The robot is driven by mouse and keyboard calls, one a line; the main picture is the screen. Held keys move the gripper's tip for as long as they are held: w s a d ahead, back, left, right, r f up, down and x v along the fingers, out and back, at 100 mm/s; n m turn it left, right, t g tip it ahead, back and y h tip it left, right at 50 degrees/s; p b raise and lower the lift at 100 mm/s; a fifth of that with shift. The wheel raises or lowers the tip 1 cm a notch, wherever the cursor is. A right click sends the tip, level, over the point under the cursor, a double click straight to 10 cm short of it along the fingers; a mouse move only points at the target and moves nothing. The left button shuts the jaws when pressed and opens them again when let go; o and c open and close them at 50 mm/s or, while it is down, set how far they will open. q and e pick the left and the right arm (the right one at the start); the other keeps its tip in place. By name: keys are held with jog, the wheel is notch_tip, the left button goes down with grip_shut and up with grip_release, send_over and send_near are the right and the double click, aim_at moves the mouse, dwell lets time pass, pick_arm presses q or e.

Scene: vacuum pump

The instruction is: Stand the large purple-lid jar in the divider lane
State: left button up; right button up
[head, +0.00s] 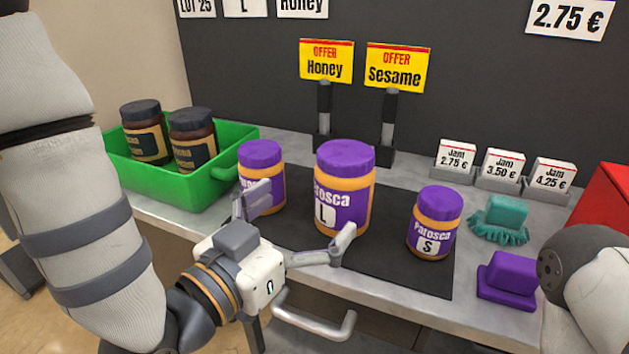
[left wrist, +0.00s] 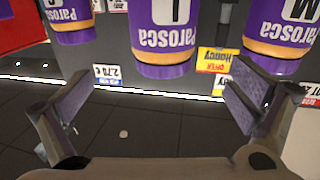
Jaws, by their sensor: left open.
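The large purple-lid jar (head: 344,190) stands upright on a dark mat (head: 398,283), with orange contents and an "L" label. It shows upside down in the left wrist view (left wrist: 163,38), ahead of and between the fingers. A jar (head: 262,165) stands to its left; its "M" shows in the left wrist view (left wrist: 284,35). A small "S" jar (head: 434,222) stands to its right. My left gripper (head: 300,222) is open and empty in front of the large jar, fingers apart. I cannot make out a divider lane. My right gripper is out of view.
A green crate (head: 190,198) with two dark-lid jars stands left. Honey (head: 326,62) and Sesame (head: 397,68) signs stand behind. Jam price cards (head: 503,167), a teal brush (head: 503,214) and a purple block (head: 508,277) are at right. A drawer handle (head: 315,318) is below the counter edge.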

aim_at(345, 170)
pick_arm(q)
jog(key=x, duration=1.1)
jog(key=shift+w+b, duration=0.35)
jog(key=shift+b, duration=0.05)
jog(key=shift+a+r, duration=0.1)
jog(key=shift+r, duration=0.05)
jog(key=c, duration=2)
